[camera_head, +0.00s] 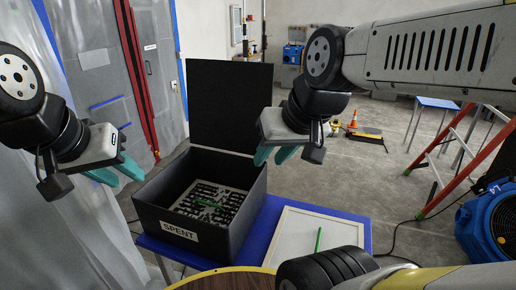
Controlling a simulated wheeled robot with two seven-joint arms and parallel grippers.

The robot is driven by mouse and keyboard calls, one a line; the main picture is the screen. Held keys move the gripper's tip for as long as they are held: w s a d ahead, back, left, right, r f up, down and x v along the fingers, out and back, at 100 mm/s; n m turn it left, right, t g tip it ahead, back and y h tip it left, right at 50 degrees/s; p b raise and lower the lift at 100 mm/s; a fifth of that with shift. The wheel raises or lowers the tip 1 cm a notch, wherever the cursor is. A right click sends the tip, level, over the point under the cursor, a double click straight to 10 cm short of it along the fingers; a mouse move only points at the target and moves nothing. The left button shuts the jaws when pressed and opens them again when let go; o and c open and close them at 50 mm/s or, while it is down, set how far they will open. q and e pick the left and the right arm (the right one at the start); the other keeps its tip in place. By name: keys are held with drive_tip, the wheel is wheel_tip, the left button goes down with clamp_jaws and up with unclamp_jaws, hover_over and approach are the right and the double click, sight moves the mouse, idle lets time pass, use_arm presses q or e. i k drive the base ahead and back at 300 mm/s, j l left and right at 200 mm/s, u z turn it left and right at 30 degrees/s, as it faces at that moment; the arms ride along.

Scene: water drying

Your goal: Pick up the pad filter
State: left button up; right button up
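A flat square pad with a white frame and a green strip (319,239) lies on the blue table at the lower right; it looks like a pad filter (290,237). Its lower right part is hidden by a dark wheel-like part. A second, dark-patterned pad (212,202) with a green strip lies inside the open black box labelled SPENT (175,229). My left gripper (116,174) is open and empty, in the air left of the box. My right gripper (274,156) has its teal fingers apart and empty, above the box's right rim.
The box's lid (230,105) stands upright at its back. The blue table (258,238) is small. A blue fan (487,225) and an orange ladder (465,150) stand at the right. Plastic sheeting (95,80) hangs at the left.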

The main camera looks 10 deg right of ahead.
sight(299, 233)
drive_tip(key=k+l+z, duration=0.15)
drive_tip(key=z, duration=1)
